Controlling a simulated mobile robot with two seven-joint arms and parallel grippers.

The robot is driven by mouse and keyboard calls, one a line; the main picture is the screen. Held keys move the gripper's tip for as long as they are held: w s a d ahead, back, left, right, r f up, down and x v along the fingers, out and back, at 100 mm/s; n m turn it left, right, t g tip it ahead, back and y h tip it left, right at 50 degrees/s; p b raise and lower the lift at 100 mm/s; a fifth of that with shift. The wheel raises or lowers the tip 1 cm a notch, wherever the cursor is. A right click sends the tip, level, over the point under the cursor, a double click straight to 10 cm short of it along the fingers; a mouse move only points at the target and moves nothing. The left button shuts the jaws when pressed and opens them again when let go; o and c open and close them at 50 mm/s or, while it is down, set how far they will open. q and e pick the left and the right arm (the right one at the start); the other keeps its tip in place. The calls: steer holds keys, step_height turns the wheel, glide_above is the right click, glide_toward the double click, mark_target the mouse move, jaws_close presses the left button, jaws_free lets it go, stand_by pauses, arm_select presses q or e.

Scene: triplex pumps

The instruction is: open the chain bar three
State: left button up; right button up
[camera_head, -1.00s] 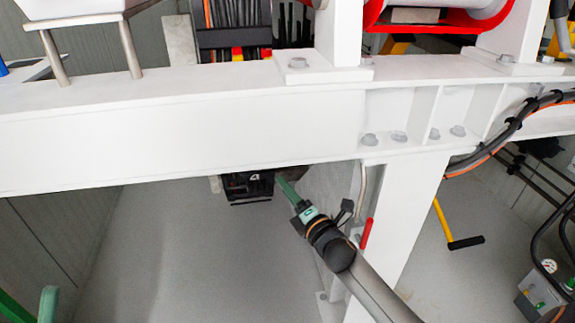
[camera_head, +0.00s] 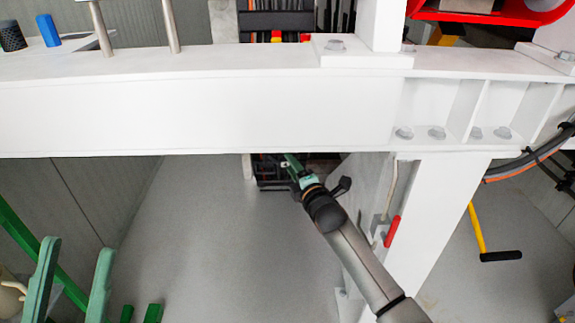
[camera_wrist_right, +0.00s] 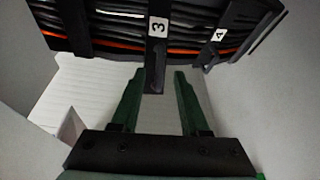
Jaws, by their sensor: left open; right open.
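Chain bar three is the black upright bar with a white "3" label (camera_wrist_right: 157,27) in the right wrist view. It hangs in front of a rack of dark and orange-edged chains or cables, and its lower end is between my right fingertips (camera_wrist_right: 159,74). The right gripper is open; I cannot tell whether it touches the bar. In the head view the right gripper (camera_head: 291,163) is partly hidden under the white beam, close to the black rack (camera_head: 270,184). My left gripper (camera_head: 78,246) is open and empty at the lower left.
A white beam (camera_head: 200,115) crosses the head view above my right arm, with a white post (camera_head: 425,215) right of it. A red handle (camera_head: 391,231) is beside the post. A bar labelled "4" (camera_wrist_right: 219,35) hangs right of bar three. Grey floor (camera_head: 220,240) is clear.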

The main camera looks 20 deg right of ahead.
steer(key=shift+w+a+f+b, duration=0.15)
steer(key=shift+w+b, duration=0.35)
steer(key=shift+w, duration=1.1)
jaws_close()
stand_by(0.3)
